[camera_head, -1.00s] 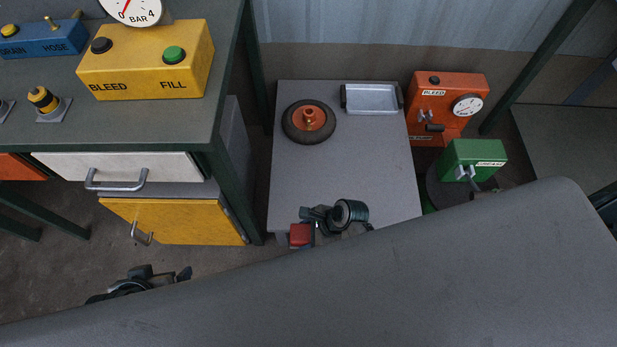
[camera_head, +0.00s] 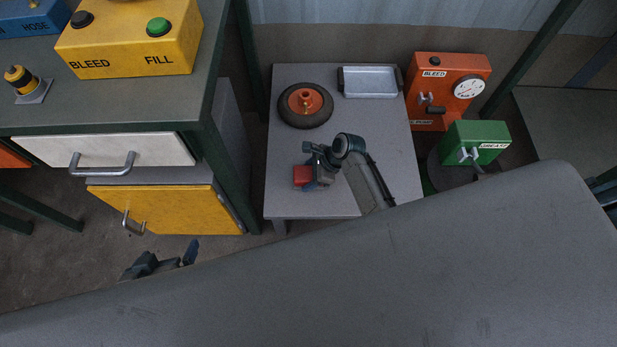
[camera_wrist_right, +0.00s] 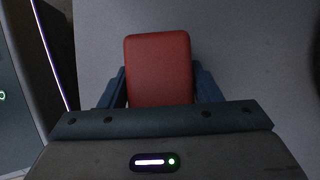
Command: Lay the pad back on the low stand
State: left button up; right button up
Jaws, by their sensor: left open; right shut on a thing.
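The red pad (camera_head: 303,176) is in my right gripper (camera_head: 311,180), over the near left part of the low stand (camera_head: 380,137). In the right wrist view the pad (camera_wrist_right: 159,70) sits between the two blue fingers, which are shut on it, with the grey stand top beyond. I cannot tell whether the pad touches the stand top. My left gripper (camera_head: 168,262) is open and empty at the lower left, in front of the yellow cabinet door, partly hidden by my own grey body.
A wheel (camera_head: 305,105) and a metal tray (camera_head: 370,82) are at the stand's far side. An orange bleed box (camera_head: 447,90) and a green box (camera_head: 476,143) stand to its right. A workbench (camera_head: 110,106) is on the left. The stand's middle is clear.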

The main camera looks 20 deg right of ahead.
pick_arm(q)
jog(key=shift+w+d+f, duration=0.1)
pick_arm(e)
jog(key=shift+f, duration=0.5)
jog(key=o, duration=0.9)
jog(key=shift+f, duration=0.1)
jog(key=shift+o, duration=0.2)
jog(key=p+v, duration=0.3)
jog(key=v, duration=0.9)
pick_arm(q)
jog(key=s+a+r+g+y, duration=0.1)
jog(key=a+r+g, duration=0.1)
jog(key=shift+s+m+g, duration=0.3)
jog(key=shift+s, duration=0.05)
pick_arm(e)
jog(key=s+d+r+n+t+h, duration=0.2)
jog(key=s+r+n+h, duration=0.1)
jog(key=s+r+n, duration=0.4)
jog(key=s+d+r+n+t+h, duration=0.2)
jog(key=s+r+n, duration=0.5)
jog(key=s+n, duration=0.5)
jog(key=n, duration=0.3)
jog(key=shift+d+t+h, duration=0.3)
jog(key=shift+d+h, duration=0.05)
jog(key=shift+h, duration=0.05)
